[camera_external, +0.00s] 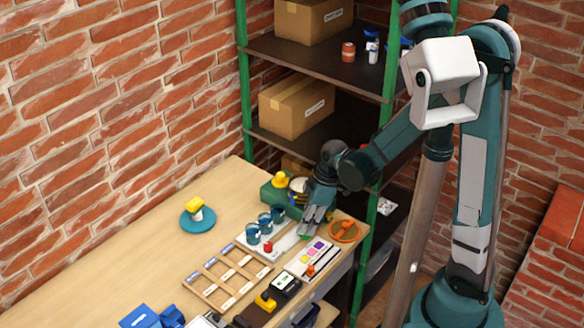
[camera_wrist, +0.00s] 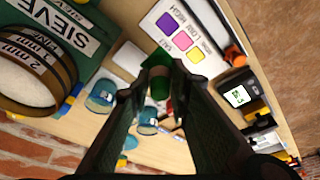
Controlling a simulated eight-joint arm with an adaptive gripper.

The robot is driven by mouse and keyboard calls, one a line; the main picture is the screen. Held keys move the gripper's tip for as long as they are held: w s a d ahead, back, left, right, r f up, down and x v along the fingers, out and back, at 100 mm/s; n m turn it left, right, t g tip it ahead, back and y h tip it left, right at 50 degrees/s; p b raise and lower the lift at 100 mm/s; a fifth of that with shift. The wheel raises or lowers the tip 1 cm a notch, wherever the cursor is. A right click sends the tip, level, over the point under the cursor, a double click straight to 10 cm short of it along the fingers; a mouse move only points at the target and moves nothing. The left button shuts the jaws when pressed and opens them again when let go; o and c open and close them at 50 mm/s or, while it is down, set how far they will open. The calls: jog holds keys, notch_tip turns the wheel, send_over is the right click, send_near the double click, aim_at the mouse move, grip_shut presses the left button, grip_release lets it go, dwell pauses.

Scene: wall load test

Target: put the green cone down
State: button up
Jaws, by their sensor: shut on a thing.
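The green cone (camera_wrist: 160,86) is between the fingertips of my gripper (camera_wrist: 158,78) in the wrist view, partly covered by them. My gripper is shut on it. In the external view my gripper (camera_external: 311,226) points down over the front right part of the bench, between the white tray of blue cups and the card with coloured squares. Only a small bit of green shows at its tips there. I cannot tell whether the cone touches the surface beneath.
Blue cups (camera_external: 265,220) stand close left of my gripper. A card with coloured squares (camera_external: 318,252) and an orange dish (camera_external: 344,231) lie at the right. The green sieve box (camera_external: 272,193) is behind. The wooden bench (camera_external: 140,262) has bare room at the left.

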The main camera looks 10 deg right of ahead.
jog(key=shift+f, duration=0.15)
jog(key=shift+f+b, duration=0.5)
jog(key=shift+f, duration=1.45)
jog(key=shift+f+b, duration=0.35)
jog(key=o, duration=0.9)
jog(key=shift+r, duration=0.1)
jog(key=shift+r+p, duration=0.35)
jog(key=shift+p, duration=0.1)
jog(key=shift+p+v, duration=1.25)
jog(key=shift+v, duration=4.65)
